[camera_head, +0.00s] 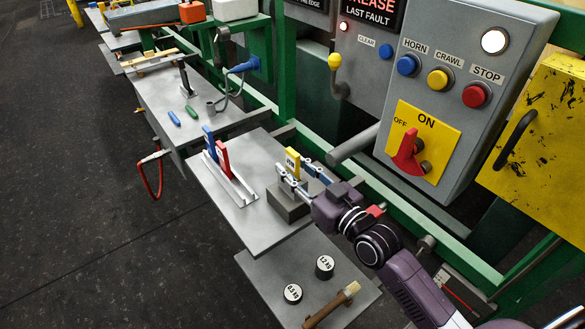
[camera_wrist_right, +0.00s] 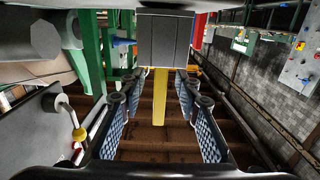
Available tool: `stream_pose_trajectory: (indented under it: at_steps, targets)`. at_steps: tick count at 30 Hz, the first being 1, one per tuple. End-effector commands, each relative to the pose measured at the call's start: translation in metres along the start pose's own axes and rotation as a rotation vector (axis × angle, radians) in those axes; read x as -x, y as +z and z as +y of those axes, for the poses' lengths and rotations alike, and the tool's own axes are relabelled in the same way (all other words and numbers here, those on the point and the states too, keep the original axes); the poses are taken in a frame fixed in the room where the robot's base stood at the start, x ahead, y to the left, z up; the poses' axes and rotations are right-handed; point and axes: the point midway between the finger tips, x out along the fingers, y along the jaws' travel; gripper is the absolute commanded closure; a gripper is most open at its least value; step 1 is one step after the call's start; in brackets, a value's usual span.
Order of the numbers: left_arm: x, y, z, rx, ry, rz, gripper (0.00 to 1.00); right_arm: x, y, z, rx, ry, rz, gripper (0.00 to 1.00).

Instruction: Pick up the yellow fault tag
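The yellow fault tag (camera_head: 293,159) stands upright at a grey block (camera_head: 288,208) on the metal shelf in the head view. My right gripper (camera_head: 298,171) reaches in from the right, its fingertips on either side of the tag. In the right wrist view the yellow tag (camera_wrist_right: 160,97) shows as a narrow strip between the two open fingers (camera_wrist_right: 160,105), with gaps on both sides. The grey block (camera_wrist_right: 164,42) is beyond it at the top. My left gripper is not in view.
A blue tag (camera_head: 209,140) and a red tag (camera_head: 223,158) stand in a metal rack (camera_head: 240,191) left of the block. Weights (camera_head: 325,266) and a brush (camera_head: 335,304) lie on the lower shelf. A control box (camera_head: 455,110) and green rail are behind.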

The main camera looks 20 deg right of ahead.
Motion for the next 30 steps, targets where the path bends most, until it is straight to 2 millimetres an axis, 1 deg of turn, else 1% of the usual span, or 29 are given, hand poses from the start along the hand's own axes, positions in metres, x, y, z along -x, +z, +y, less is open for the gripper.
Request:
stream_pose_trajectory:
  at_steps: [3, 9, 15, 18, 26, 30]
  targets:
    - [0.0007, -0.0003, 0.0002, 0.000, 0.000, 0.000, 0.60, -0.0050, -0.0003, -0.0002, 0.000, 0.000, 0.000, 0.70]
    - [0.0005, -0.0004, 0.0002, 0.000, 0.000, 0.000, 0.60, -0.0050, 0.0002, -0.0002, 0.000, 0.000, 0.000, 0.70]
    - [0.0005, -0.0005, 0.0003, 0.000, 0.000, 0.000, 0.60, -0.0048, 0.0002, -0.0001, 0.000, 0.000, 0.000, 0.92]
    - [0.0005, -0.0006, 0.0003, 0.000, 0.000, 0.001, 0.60, -0.0047, 0.0002, -0.0001, 0.000, 0.000, 0.000, 1.00]
    - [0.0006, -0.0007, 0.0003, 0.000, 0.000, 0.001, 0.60, -0.0046, -0.0001, -0.0001, 0.000, 0.000, 0.000, 1.00]
    - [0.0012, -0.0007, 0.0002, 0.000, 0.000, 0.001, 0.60, -0.0048, -0.0038, -0.0002, -0.001, 0.000, 0.002, 1.00]
